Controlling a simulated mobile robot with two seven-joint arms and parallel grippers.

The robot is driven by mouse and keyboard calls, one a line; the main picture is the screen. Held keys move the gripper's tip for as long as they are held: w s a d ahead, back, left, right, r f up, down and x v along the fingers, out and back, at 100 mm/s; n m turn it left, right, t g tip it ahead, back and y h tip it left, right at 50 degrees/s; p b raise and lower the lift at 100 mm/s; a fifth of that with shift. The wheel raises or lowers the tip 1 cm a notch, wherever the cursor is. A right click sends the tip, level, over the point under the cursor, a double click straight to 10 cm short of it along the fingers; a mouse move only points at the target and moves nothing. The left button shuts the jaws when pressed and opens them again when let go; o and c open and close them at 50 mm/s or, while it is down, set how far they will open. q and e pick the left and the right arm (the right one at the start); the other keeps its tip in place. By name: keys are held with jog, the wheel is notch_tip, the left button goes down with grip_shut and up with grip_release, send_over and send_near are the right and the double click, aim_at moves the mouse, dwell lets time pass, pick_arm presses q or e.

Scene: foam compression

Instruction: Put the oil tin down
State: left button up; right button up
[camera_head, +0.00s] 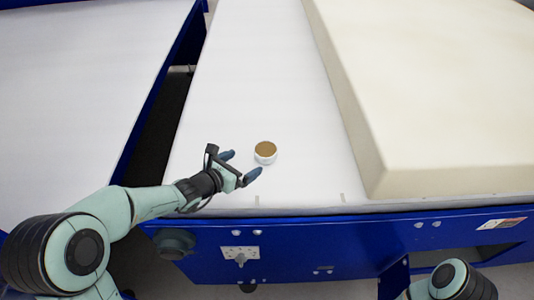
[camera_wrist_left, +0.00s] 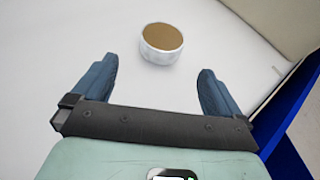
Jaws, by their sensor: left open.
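The oil tin (camera_head: 265,152) is a small round tin with a gold-brown top and a pale, whitish side. It stands upright on the white table surface (camera_head: 240,75) near the front edge. My left gripper (camera_head: 241,164) is open, with its two blue fingertips just short of the tin and nothing between them. In the left wrist view the tin (camera_wrist_left: 161,43) stands beyond the fingertips of my left gripper (camera_wrist_left: 155,82), apart from both. Of my right arm only a part shows at the bottom right of the head view; its gripper is out of view.
A large cream foam block (camera_head: 430,90) lies on the table to the right of the tin. The table has a blue frame (camera_head: 300,250) with a socket plate (camera_head: 241,253) on its front. A dark gap (camera_head: 160,125) separates it from another white table (camera_head: 75,80) at left.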

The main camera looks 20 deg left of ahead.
aim_at(265, 150)
pick_arm(q)
jog(key=x, duration=1.1)
jog(key=shift+w+d, duration=0.2)
jog(key=shift+d, duration=0.05)
jog(key=shift+r, duration=0.1)
jog(key=c, duration=0.9)
jog(key=shift+c, duration=1.3)
jog(key=shift+r, duration=0.15)
